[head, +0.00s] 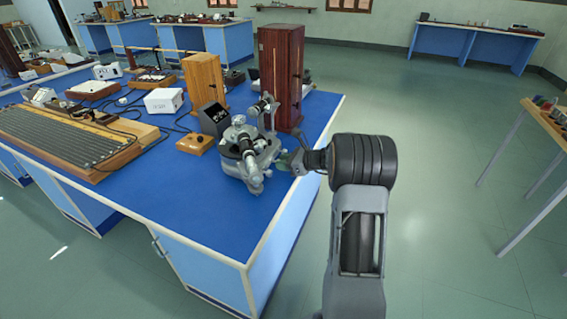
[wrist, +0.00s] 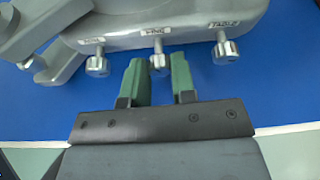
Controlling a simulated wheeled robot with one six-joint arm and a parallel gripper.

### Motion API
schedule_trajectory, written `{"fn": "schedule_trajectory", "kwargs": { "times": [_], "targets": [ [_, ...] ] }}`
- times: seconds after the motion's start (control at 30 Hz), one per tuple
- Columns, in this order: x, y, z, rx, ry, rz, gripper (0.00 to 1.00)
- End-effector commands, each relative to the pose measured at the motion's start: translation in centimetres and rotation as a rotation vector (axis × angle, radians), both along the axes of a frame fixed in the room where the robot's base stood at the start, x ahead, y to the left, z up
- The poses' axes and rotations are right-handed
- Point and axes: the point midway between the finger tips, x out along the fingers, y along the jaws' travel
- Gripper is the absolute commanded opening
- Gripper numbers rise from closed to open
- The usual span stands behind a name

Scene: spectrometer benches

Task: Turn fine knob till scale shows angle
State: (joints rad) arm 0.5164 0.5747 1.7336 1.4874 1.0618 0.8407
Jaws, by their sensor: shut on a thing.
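The grey metal spectrometer (head: 262,158) stands near the right edge of the blue bench top. In the wrist view its base (wrist: 180,22) carries three silver knobs in a row under small labels. The middle knob (wrist: 158,64), apparently the fine knob, sits between the two green fingers of my gripper (wrist: 159,70), which is shut on it. The right knob (wrist: 225,50), labelled like "TABLE", and the left knob (wrist: 97,64) are free on either side. In the head view my gripper (head: 290,162) reaches the spectrometer's right side. A small dark display (head: 213,117) stands behind; its reading is too small to tell.
A tall dark wooden cabinet (head: 281,75) stands behind the spectrometer. A small wooden box (head: 195,143), a white box (head: 163,101) and a lighter wooden case (head: 204,82) are to the left. The bench front (head: 215,230) is clear, and open floor lies right.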

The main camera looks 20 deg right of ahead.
Motion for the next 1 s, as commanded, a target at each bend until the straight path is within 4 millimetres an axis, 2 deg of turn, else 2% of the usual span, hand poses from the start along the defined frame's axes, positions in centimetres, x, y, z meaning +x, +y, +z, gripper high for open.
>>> {"fn": "schedule_trajectory", "kwargs": {
  "times": [0.03, 0.17, 0.2, 0.33, 0.53, 0.8, 1.0],
  "targets": [
    [-0.01, 0.01, 0.00, 0.000, 0.000, 0.000, 0.14],
    [-0.02, 0.01, -0.01, 0.000, 0.000, 0.001, 0.01],
    [-0.02, 0.01, -0.02, 0.000, 0.000, 0.001, 0.01],
    [-0.04, 0.06, -0.48, -0.028, -0.027, 0.001, 0.01],
    [-0.15, 0.15, -0.98, -0.159, -0.149, -0.001, 0.01],
    [-0.22, 0.25, -0.49, -0.275, -0.253, 0.001, 0.01],
    [-0.24, 0.27, -0.15, -0.290, -0.266, 0.002, 0.01]
  ]
}}
